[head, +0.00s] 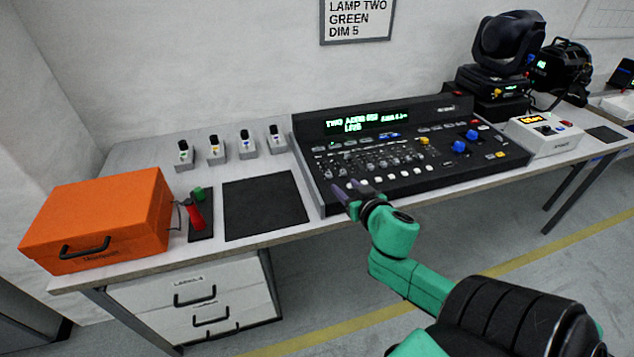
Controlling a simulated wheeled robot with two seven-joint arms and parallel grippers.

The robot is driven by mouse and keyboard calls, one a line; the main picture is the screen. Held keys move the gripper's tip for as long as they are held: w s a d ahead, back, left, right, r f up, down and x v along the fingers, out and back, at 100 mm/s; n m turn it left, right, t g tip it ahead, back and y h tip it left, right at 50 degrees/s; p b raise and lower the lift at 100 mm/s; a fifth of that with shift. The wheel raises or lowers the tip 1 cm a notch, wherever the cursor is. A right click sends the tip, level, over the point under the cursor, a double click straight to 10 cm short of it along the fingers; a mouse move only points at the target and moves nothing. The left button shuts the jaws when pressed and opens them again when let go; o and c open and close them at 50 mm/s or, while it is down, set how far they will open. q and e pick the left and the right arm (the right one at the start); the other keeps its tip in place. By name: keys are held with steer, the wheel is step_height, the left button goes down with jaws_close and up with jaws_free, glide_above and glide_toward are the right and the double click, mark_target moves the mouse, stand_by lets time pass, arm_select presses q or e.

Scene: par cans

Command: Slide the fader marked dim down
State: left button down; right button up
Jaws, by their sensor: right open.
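The black lighting console (470,180) stands on the grey table, with a lit green display (366,122) at its back. A bank of small faders (370,160) runs across its left half. The fader labels are too small to read, so I cannot tell which one is marked dim. My right gripper (348,190) is at the console's front left edge, just in front of the faders, with its dark fingers apart and nothing between them. Whether a fingertip touches the console I cannot tell. My left gripper is not in view.
A moving-head lamp (505,50) and a white box (542,138) stand right. A wall sign (357,20) reads "LAMP TWO GREEN DIM 5".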

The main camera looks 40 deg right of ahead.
steer(key=s+f, duration=0.1)
steer(key=g, duration=0.1)
glide_toward(330, 174)
steer(key=shift+m, duration=0.3)
steer(key=b+x, duration=0.1)
steer(key=x, duration=0.6)
steer(key=shift+w+f, duration=0.1)
steer(key=shift+w, duration=0.2)
steer(key=shift+w+d+f, duration=0.15)
steer(key=shift+w+f, duration=0.1)
steer(key=shift+w, duration=0.2)
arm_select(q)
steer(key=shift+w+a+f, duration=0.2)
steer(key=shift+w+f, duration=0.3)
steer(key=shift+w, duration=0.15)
arm_select(e)
steer(key=shift+s, duration=0.1)
steer(key=shift+r, duration=0.1)
jaws_close()
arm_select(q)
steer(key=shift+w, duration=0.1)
